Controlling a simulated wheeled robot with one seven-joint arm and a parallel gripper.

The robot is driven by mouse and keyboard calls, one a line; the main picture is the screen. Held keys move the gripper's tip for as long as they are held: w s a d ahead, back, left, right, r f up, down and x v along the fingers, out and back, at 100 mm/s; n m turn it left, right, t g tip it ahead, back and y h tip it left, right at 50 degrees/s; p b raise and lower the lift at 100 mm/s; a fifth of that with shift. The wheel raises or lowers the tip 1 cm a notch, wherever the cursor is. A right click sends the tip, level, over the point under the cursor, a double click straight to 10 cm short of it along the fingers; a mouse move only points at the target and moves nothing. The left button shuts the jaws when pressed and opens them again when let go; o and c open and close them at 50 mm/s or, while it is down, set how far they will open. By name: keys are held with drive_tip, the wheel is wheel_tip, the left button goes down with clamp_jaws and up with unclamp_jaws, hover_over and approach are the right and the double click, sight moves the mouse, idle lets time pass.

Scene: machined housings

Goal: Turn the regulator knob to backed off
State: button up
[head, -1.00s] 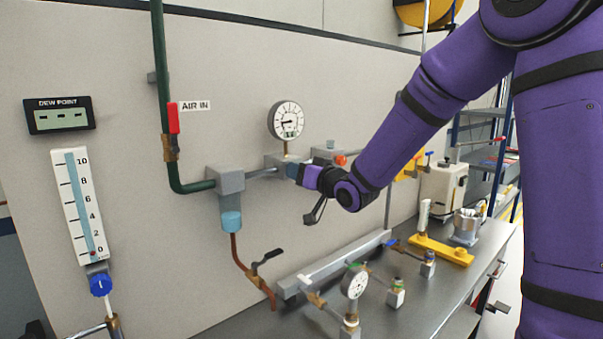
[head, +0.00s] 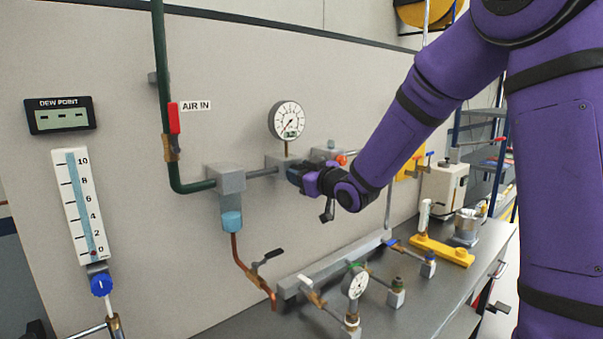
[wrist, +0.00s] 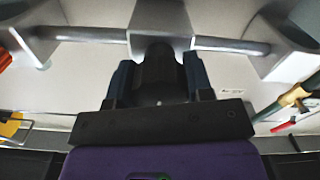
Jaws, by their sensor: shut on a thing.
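The regulator is a grey block (head: 275,161) on the wall pipe, below a round white gauge (head: 286,120). In the wrist view its body (wrist: 160,18) is at the top, with the dark regulator knob (wrist: 159,72) below it. My gripper (head: 298,174) is at the front of the regulator and hides the knob in the head view. In the wrist view my gripper (wrist: 159,84) has its two blue-grey fingers on either side of the knob, shut on it. The gauge needle points to the lower left. The knob's markings cannot be seen.
A green pipe (head: 160,90) with a red-handled valve (head: 173,118) stands left. A blue-bowled filter (head: 231,221) hangs beside the regulator. The bench (head: 425,290) below carries a grey manifold, a small gauge (head: 355,284) and valves. A blue-knobbed flow meter (head: 78,205) is at far left.

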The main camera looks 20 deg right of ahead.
drive_tip(key=shift+f, duration=0.1)
drive_tip(key=o, duration=0.9)
drive_tip(key=shift+o, duration=0.2)
drive_tip(key=v, duration=1.1)
drive_tip(key=s+d+m+g+h, duration=0.1)
drive_tip(key=s+m+g+h, duration=0.2)
drive_tip(key=s, duration=1.1)
drive_tip(key=s+d+r+m+g+h, duration=0.1)
drive_tip(key=s+m+g+h, duration=0.2)
drive_tip(key=s+g, duration=0.5)
drive_tip(key=s+m, duration=0.1)
drive_tip(key=s, duration=0.6)
drive_tip(key=shift+s+d+r+m+h, duration=0.25)
drive_tip(key=shift+s+d+m+h, duration=0.05)
drive_tip(key=shift+d+h, duration=0.1)
